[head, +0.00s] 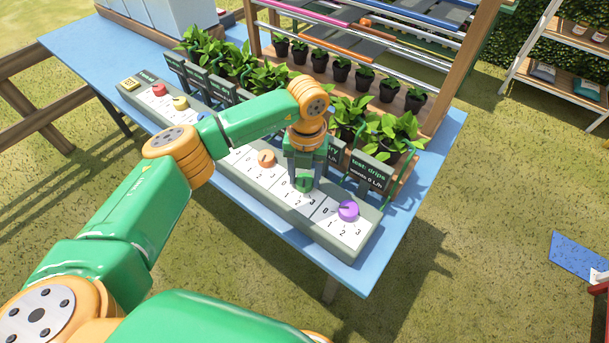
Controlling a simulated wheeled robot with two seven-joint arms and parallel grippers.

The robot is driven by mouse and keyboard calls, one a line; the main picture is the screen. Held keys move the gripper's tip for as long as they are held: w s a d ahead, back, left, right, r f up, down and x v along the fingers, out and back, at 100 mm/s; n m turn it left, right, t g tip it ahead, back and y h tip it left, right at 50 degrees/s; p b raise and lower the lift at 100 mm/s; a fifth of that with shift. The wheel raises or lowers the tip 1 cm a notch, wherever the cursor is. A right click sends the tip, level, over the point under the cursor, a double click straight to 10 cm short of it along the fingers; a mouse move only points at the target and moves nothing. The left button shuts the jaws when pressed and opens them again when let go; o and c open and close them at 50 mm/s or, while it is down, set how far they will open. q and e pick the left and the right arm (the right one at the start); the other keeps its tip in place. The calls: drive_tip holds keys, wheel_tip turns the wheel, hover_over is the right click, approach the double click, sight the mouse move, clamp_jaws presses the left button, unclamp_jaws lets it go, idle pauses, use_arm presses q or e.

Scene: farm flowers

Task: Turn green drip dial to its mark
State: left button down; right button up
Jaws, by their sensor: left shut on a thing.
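The green dial (304,183) sits on the long grey control panel (346,254), between the orange dial and the purple dial. My left gripper (304,180) points down over the green dial and is shut on it. The fingers hide much of the dial, and its pointer cannot be made out. Part of its white scale, with a 3, shows beside the gripper. My right gripper is not in view.
The purple dial (348,210) is close on the right and the orange dial (267,158) on the left. Small dark signs and potted plants (396,135) stand right behind the panel. The blue table (411,228) has bare room at its right end.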

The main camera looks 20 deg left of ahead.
sight(305, 179)
use_arm(q)
drive_tip(key=n, duration=0.5)
drive_tip(key=shift+n, duration=0.4)
idle(0.4)
drive_tip(key=shift+c, duration=1.4)
unclamp_jaws()
wheel_tip(305, 179, up, 7)
drive_tip(key=shift+d+r+b, duration=0.1)
drive_tip(key=shift+b, duration=0.55)
drive_tip(key=shift+w, duration=0.1)
